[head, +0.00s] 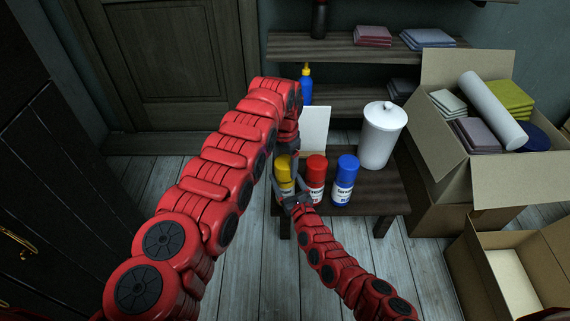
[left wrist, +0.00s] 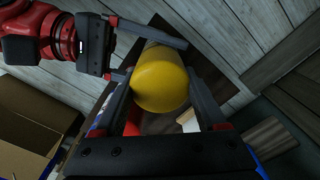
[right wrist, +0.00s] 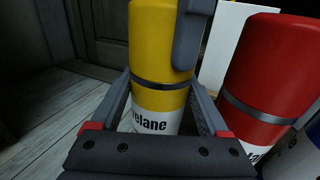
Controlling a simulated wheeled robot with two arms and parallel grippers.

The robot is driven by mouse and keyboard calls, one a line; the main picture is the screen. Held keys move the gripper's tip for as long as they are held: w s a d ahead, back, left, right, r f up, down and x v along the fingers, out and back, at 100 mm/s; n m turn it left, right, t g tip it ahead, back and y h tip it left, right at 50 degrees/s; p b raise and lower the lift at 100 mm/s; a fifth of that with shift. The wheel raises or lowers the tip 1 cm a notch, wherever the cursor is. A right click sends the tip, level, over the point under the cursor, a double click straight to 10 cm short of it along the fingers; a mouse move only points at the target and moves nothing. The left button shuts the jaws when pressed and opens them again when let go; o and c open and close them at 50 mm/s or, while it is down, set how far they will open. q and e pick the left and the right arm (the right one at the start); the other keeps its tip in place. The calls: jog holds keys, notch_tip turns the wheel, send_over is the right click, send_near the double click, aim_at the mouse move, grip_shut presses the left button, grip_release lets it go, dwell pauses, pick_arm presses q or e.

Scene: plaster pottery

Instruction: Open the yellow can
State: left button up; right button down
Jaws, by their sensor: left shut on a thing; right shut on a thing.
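The yellow can (head: 283,170) stands upright at the left end of a dark low table (head: 375,192). In the right wrist view the can (right wrist: 153,55) has a grey band, with a plain yellow cap above and a white label below. My left gripper (head: 288,157) comes from above and is shut on the cap; its fingers flank the round yellow top (left wrist: 160,80) in the left wrist view. My right gripper (head: 290,188) is shut around the can's lower body, below the band. The cap is seated on the body with no gap showing. The can's base is hidden.
A red can (head: 316,172) stands close right of the yellow one, then a blue can (head: 346,176). A white lidded canister (head: 382,136) and a white board (head: 314,127) are behind them. Open cardboard boxes (head: 466,85) stand to the right.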

aim_at(285, 161)
pick_arm(q)
jog(key=shift+r, duration=0.15)
jog(key=shift+r, duration=0.95)
jog(key=shift+r, duration=2.05)
pick_arm(e)
grip_release()
